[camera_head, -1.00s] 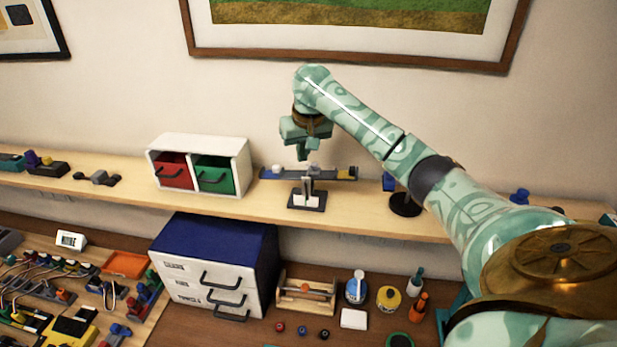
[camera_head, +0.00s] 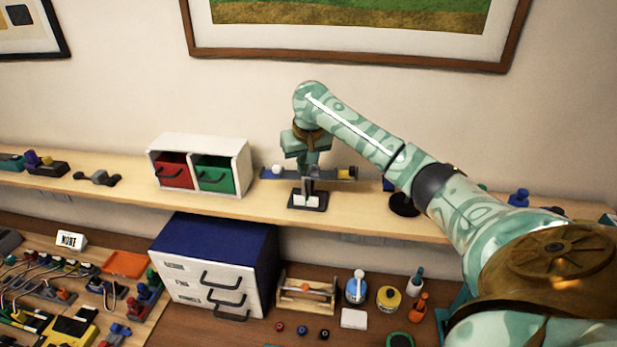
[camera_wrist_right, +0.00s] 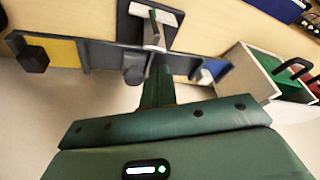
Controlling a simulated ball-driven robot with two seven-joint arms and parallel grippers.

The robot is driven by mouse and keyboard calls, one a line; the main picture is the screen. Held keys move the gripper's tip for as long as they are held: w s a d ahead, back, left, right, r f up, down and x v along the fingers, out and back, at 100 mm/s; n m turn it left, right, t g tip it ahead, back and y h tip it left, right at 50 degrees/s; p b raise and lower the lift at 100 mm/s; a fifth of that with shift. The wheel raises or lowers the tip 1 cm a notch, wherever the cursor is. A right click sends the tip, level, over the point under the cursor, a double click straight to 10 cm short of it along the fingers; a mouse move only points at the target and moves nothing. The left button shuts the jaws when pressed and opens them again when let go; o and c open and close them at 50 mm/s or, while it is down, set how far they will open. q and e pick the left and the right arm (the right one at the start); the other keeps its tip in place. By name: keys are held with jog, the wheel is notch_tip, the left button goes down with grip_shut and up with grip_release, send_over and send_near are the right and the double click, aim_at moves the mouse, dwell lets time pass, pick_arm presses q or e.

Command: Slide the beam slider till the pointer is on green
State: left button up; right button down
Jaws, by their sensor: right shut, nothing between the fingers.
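The beam (camera_head: 338,173) sits across a stand on the shelf, with a blue left end, a yellow right end and a white ball near its left end. In the right wrist view the beam (camera_wrist_right: 101,56) runs across with its yellow end at left and blue end at right. A dark grey slider block (camera_wrist_right: 134,70) stands out near its middle. My right gripper (camera_head: 306,168) is shut and empty at the beam's middle. In the wrist view its fingers (camera_wrist_right: 160,76) are right beside the slider block; I cannot tell whether they touch. The pointer and any green mark are not clear.
A white cabinet with red and green drawers (camera_head: 205,142) stands left of the beam on the shelf (camera_head: 255,205). A dark round-based object (camera_head: 403,205) stands to the right. The lower bench holds a blue-topped drawer box (camera_head: 222,240). The wall is close behind.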

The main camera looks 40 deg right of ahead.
jog(key=shift+s+d, duration=0.5)
jog(key=shift+s, duration=0.1)
dwell(0.7)
jog(key=shift+r, duration=0.2)
jog(key=shift+w+a+r, duration=0.15)
jog(key=shift+r, duration=0.8)
jog(key=shift+w+a+r, duration=0.1)
jog(key=shift+w+r, duration=0.05)
jog(key=shift+r, duration=0.75)
jog(key=shift+w+a+r, duration=0.15)
jog(key=shift+r, duration=0.8)
